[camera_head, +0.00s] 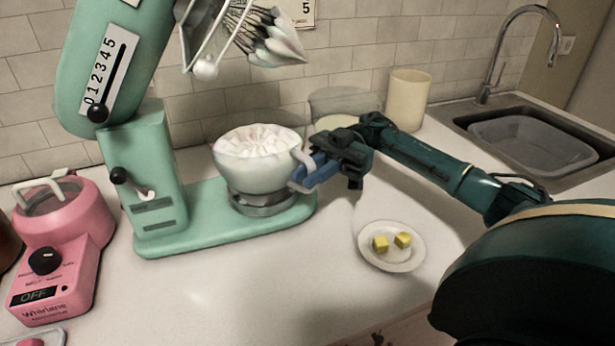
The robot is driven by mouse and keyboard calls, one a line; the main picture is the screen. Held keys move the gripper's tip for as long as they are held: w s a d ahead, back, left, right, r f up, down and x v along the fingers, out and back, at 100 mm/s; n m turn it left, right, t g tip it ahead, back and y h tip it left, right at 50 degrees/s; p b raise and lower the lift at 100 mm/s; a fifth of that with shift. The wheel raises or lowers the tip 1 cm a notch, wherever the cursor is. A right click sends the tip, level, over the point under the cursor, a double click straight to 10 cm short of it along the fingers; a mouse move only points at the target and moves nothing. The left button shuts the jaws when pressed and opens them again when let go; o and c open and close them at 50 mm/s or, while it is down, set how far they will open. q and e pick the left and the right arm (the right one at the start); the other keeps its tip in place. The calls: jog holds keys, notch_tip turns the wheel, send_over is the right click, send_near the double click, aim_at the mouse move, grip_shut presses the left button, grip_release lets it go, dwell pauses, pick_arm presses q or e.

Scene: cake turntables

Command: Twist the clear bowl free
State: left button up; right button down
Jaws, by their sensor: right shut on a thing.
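The clear bowl (250,175) sits on the round metal base of the green stand mixer (220,218) and is heaped with white cream. It looks upright. Its pale handle (299,172) is on its right side. My right gripper (303,174) reaches in from the right and is shut on that handle, its blue fingers partly covering it. The mixer head (110,60) is tilted up, with the whisk (255,35) above and clear of the bowl, cream on its wires. My left gripper is not in view.
A small plate (391,262) with two yellow cubes lies front right of the bowl. A pink appliance (62,235) stands at the left. A cream-coloured canister (408,98) and a sink (535,135) are behind my right arm.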

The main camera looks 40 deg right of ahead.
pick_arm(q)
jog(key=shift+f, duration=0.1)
pick_arm(e)
jog(key=shift+d, duration=0.15)
jog(key=c, duration=1.3)
grip_release()
jog(key=shift+c, duration=0.2)
